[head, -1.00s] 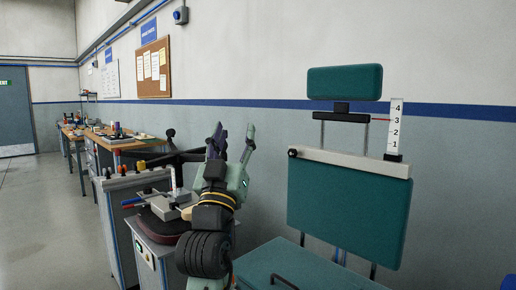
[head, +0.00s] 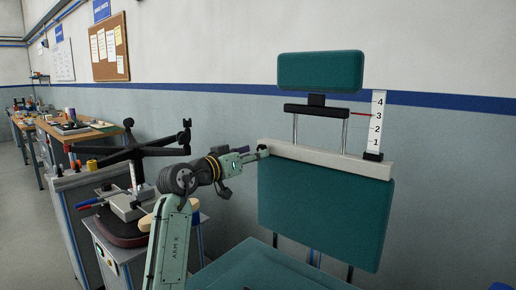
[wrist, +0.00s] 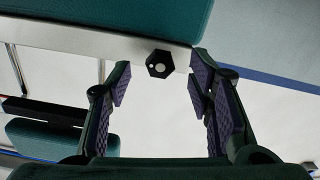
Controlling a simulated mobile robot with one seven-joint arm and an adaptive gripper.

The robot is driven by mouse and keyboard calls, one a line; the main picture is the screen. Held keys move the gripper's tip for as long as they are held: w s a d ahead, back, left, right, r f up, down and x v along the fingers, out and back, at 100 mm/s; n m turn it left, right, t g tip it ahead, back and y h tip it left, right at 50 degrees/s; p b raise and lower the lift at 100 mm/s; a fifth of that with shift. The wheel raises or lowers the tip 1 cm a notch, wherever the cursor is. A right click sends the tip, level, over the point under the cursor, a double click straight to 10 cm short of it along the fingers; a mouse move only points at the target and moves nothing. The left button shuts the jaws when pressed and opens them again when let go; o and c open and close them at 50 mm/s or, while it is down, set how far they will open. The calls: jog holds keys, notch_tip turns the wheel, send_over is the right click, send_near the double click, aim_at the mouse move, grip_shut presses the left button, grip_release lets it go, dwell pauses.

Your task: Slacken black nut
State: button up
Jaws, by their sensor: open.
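The black nut (head: 263,149) sits at the left end of the pale crossbar (head: 330,160) on the teal chair's backrest (head: 325,215). In the wrist view the black nut (wrist: 160,64) is a dark faceted knob with a light round centre, on the bar's edge. My gripper (head: 256,154) reaches the bar's left end in the head view. In the wrist view my gripper (wrist: 160,86) is open and empty, its purple-padded fingers apart on either side of the nut, with visible gaps. I cannot tell whether the fingertips are level with the nut in depth.
The teal headrest (head: 320,71) stands on two rods above the bar. A numbered scale (head: 378,125) stands at the right, with a red pointer near 3. A cart with a clamp fixture (head: 128,202) and a black star-shaped chair base (head: 135,150) are to the left.

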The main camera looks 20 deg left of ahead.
jog(key=x, duration=0.3)
jog(key=shift+w+p, duration=0.15)
jog(key=shift+p, duration=0.15)
grip_shut()
dwell(0.4)
